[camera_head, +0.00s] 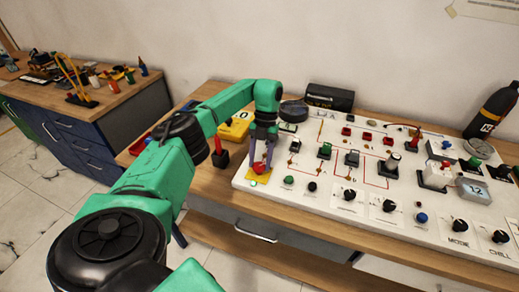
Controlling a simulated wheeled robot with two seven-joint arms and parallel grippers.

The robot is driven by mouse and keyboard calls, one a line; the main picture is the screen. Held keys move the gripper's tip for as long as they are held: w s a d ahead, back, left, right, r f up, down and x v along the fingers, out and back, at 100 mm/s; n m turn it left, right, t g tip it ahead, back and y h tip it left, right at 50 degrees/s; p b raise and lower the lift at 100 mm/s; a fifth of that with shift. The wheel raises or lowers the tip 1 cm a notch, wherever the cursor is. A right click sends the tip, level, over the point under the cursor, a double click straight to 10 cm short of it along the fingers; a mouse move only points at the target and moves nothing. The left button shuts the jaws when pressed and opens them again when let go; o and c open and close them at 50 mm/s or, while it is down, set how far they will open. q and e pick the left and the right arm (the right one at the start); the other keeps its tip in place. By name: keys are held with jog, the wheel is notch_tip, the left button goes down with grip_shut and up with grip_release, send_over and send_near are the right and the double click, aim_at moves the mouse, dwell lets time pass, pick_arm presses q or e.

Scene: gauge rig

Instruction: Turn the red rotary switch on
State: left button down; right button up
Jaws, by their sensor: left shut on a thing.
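The red rotary switch (259,167) sits on a yellow plate (254,179) at the left end of the white panel (330,204). My left gripper (261,162) reaches down from above with its fingers around the switch's knob. It is shut on the knob. The fingers hide part of the switch, and I cannot tell its exact angle. My right gripper is not in view.
The panel carries several black knobs, such as one at the front (349,194), plus buttons and small displays. A yellow meter (233,129) stands left of my gripper. A black bottle (493,108) stands at the back right. A side bench (115,92) holds tools.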

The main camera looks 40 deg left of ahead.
pick_arm(q)
jog(key=shift+m, duration=0.4)
jog(key=shift+c, duration=1.5)
grip_release()
jog(key=shift+r, duration=0.1)
